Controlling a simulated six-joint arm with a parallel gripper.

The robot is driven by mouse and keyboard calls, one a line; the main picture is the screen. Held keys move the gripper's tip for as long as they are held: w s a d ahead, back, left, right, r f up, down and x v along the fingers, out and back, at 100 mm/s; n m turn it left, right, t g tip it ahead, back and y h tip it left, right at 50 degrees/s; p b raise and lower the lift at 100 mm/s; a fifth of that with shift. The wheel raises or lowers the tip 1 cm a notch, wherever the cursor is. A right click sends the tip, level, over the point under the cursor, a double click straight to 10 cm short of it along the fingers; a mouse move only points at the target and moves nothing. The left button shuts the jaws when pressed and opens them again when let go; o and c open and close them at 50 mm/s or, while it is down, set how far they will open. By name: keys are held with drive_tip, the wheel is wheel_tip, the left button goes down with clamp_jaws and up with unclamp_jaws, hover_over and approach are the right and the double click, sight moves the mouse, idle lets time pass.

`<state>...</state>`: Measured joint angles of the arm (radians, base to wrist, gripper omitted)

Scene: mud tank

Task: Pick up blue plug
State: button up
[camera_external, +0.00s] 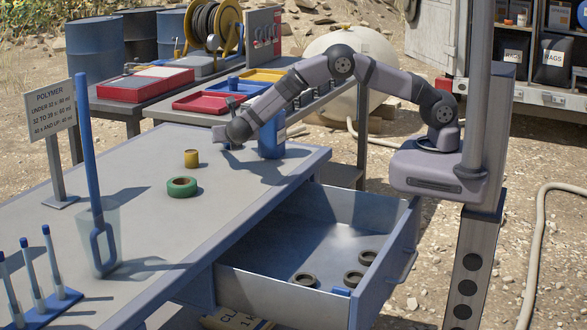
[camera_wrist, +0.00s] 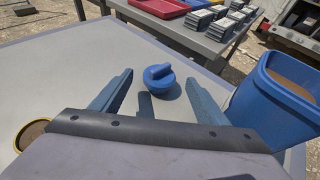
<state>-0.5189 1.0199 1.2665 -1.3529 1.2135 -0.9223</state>
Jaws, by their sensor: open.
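The blue plug (camera_wrist: 158,76) is a round knob-topped piece standing on the grey table in the wrist view. My gripper (camera_wrist: 157,88) is open, with one blue finger to the left of the plug and one to the right. The plug appears in the gap between the fingertips or just beyond it; I cannot tell how far it is. In the external view my gripper (camera_external: 228,138) is low over the far end of the table, and I cannot make out the plug there.
A blue container (camera_external: 271,140) with brown contents stands close to the right of my gripper.

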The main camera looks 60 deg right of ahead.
drive_tip(key=shift+p+x, duration=0.7)
drive_tip(key=shift+x, duration=1.9)
drive_tip(key=shift+a+f, duration=0.1)
drive_tip(key=shift+f, duration=0.05)
drive_tip(key=c, duration=1.1)
wheel_tip(320, 180, up, 18)
drive_tip(key=shift+r+b, duration=0.1)
drive_tip(key=shift+b, duration=0.75)
